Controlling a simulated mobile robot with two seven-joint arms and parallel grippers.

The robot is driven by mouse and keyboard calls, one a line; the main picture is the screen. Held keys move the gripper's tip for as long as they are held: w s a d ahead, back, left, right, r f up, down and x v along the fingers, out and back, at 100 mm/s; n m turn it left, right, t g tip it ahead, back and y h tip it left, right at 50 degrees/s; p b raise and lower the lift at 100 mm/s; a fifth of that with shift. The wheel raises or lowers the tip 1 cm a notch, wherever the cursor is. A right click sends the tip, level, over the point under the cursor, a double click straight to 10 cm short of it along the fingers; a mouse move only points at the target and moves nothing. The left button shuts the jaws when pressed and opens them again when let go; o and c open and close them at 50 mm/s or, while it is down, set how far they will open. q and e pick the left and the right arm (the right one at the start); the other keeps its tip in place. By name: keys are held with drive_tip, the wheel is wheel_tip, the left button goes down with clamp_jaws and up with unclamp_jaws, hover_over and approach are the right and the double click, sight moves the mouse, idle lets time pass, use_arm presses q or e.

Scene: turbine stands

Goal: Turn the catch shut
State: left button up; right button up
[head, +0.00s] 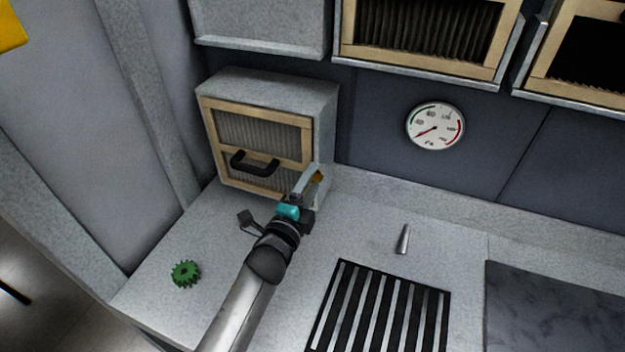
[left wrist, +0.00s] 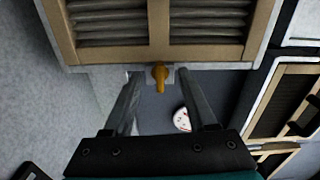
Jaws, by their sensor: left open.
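The catch is a small orange-yellow lever (left wrist: 160,76) at the edge of a wood-framed filter (left wrist: 90,52) in the left wrist view. Its long side runs up and down in that picture. In the head view the filter (head: 262,135) sits in a grey box, and only a bit of the catch (head: 319,177) shows past the fingers. My left gripper (head: 309,187) is at the box's lower right corner. In the left wrist view its two fingers are apart, one on each side of the catch, with gaps visible. My right gripper is not in view.
The filter has a black handle (head: 255,163). A green gear (head: 186,273), a small metal cone (head: 403,239) and a black slotted grate (head: 382,310) are on the grey counter (head: 215,240). A round gauge (head: 435,126) is on the back wall. More filter boxes hang above.

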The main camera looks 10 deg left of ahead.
use_arm(q)
drive_tip(key=shift+s+a+p, duration=0.25)
drive_tip(key=shift+s+p, duration=0.15)
drive_tip(key=shift+s, duration=0.85)
drive_tip(key=shift+s+a+p, duration=0.2)
drive_tip(key=shift+s+p, duration=0.2)
drive_tip(key=shift+s, duration=0.8)
